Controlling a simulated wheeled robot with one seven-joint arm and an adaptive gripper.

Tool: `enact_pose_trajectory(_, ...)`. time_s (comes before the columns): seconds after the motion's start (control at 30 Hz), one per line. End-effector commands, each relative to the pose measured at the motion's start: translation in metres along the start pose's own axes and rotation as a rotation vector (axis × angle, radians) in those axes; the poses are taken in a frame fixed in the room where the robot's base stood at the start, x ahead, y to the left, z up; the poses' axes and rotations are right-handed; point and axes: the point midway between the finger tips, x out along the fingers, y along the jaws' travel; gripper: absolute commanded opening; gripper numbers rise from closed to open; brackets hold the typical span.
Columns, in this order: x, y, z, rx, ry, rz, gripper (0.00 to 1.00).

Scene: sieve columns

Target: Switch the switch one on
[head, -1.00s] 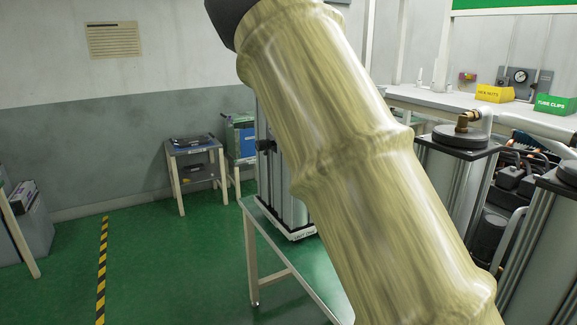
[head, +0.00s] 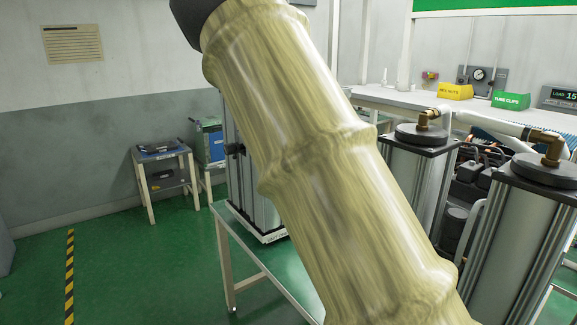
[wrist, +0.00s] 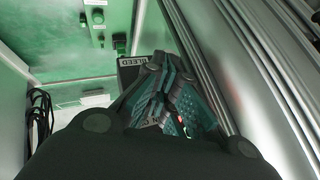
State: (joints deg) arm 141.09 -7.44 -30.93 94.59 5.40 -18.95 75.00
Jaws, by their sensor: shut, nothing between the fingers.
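My gripper (wrist: 166,62) is in the wrist view with its two dark green-grey fingers together and nothing between them. It is beside a tall metal column (wrist: 215,75) on its right. A dark box with a small display (wrist: 133,62) shows just left of and behind the fingertips. A small red spot shows low behind the fingers, mostly covered. Small knobs and buttons (wrist: 98,18) sit on a panel at the upper left. I cannot tell which part is switch one. In the head view my arm crosses the middle and my gripper is out of sight.
In the head view, two metal columns with black caps (head: 425,133) (head: 545,169) stand at the right. Another column (head: 242,180) stands on a low bench (head: 240,240). Green floor is clear at the left.

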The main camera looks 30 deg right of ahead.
Motion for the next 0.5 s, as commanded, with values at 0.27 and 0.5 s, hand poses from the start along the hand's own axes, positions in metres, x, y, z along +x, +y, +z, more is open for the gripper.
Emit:
enact_pose_trajectory(0.27, -0.011, -0.001, 0.0, 0.0, 0.001, -0.002, 0.0)
enact_pose_trajectory(0.5, -0.051, -0.002, 0.0, 0.0, 0.001, -0.003, 0.0)
